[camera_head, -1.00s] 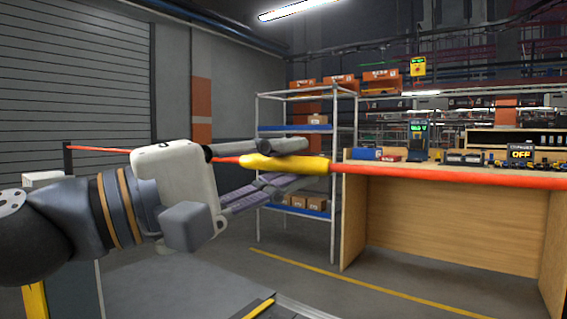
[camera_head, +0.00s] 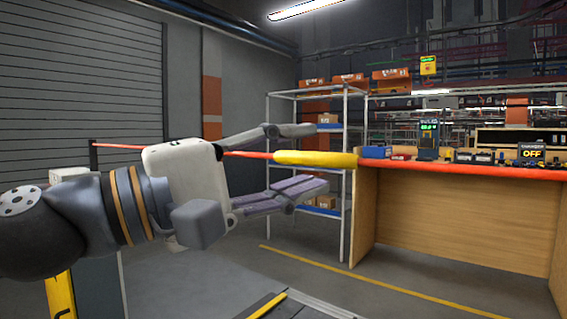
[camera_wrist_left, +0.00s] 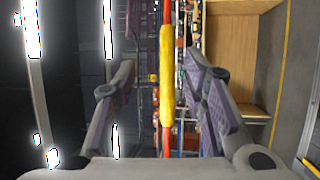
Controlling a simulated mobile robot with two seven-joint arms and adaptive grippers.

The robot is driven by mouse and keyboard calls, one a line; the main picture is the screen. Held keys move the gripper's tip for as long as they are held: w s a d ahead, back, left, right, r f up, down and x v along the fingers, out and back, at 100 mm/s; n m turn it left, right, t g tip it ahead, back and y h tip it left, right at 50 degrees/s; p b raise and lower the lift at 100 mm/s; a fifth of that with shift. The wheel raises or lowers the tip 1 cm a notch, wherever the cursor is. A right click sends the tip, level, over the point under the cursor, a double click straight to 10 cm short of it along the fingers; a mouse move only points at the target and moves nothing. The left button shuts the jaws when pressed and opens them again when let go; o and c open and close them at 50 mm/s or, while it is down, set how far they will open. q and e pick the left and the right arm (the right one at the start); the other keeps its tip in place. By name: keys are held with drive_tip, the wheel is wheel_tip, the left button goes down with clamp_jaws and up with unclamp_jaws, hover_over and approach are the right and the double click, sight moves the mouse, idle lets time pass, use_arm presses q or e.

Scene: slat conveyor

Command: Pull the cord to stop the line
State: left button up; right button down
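A red cord (camera_head: 437,167) runs across the head view, with a yellow grip (camera_head: 315,159) on it. My left gripper (camera_head: 318,158) is open, one finger above the cord and one below it. In the left wrist view the yellow grip (camera_wrist_left: 167,75) and the red cord (camera_wrist_left: 166,140) run between the two spread fingers, apart from both. The right gripper is not in view. A screen (camera_head: 532,153) at the right reads "OFF".
A wooden bench (camera_head: 455,225) with boxes and devices on top stands at the right. A blue-and-white shelf rack (camera_head: 347,215) stands behind the gripper. A yellow floor line (camera_head: 350,278) crosses open floor. A shutter wall (camera_head: 80,80) is at the left.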

use_arm(q)
drive_tip(key=v, duration=1.2)
